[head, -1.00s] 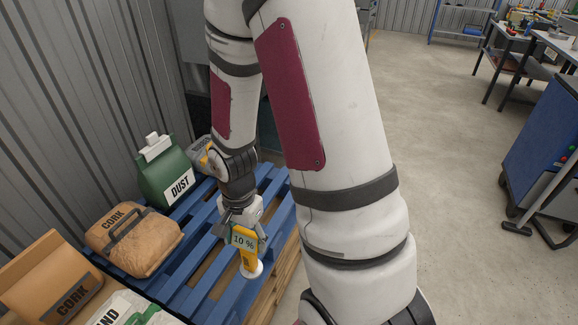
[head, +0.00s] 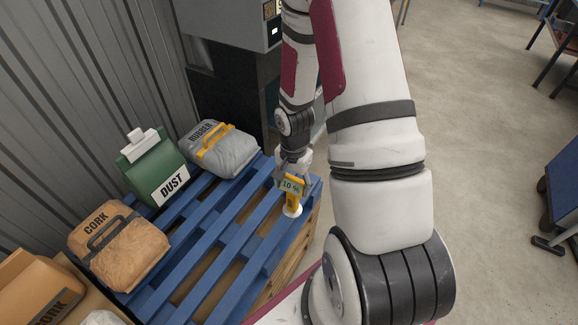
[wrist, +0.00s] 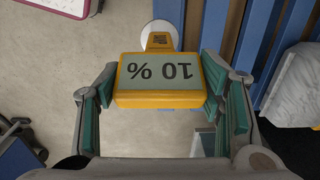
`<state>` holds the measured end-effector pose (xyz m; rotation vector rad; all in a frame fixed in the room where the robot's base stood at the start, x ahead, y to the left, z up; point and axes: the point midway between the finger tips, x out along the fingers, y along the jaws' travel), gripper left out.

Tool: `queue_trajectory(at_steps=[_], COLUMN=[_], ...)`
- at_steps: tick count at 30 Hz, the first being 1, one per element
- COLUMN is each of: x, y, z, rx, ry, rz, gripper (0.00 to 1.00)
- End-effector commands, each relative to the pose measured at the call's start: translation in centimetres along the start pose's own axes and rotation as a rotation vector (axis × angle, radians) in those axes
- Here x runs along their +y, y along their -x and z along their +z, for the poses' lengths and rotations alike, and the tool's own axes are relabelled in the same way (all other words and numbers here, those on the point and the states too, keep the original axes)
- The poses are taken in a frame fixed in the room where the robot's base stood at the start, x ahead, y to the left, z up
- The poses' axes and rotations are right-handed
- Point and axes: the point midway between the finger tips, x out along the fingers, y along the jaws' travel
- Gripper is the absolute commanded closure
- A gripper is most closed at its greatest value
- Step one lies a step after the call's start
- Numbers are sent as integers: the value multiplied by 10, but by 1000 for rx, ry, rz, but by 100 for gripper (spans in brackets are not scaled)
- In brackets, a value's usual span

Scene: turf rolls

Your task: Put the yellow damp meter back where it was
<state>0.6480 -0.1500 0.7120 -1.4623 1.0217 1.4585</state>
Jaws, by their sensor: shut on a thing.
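The yellow damp meter (head: 291,190) has a pale screen reading "10 %" and a round white foot at its lower end. It also shows in the wrist view (wrist: 122,98), with the screen upside down. My gripper (head: 291,184) is shut on the meter's upper part, with green finger pads at both sides of it in the wrist view (wrist: 160,105). The meter hangs roughly upright, in front of the blue pallet's right end in the head view. I cannot tell whether its foot touches anything.
The blue pallet (head: 222,233) carries a grey RUBBER bag (head: 226,155), a green DUST bag (head: 152,165) and a brown CORK bag (head: 125,258) along its wall side. Its right-hand slats are bare. A dark grey machine (head: 228,75) stands behind. Open floor (head: 480,150) lies to the right.

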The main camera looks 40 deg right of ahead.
Motion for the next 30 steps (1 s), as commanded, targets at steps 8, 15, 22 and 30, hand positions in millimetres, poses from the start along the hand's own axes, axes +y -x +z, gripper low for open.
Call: queue_trajectory(at_steps=[8, 15, 22, 30], x=[-43, -75, -84, -83], y=[-8, -12, -15, -47], z=[-55, -93, -104, -103], rx=[1, 0, 0, -2], ry=[-3, -3, 0, -1], rz=[-3, -2, 0, 1], gripper=[98, 98, 98, 98])
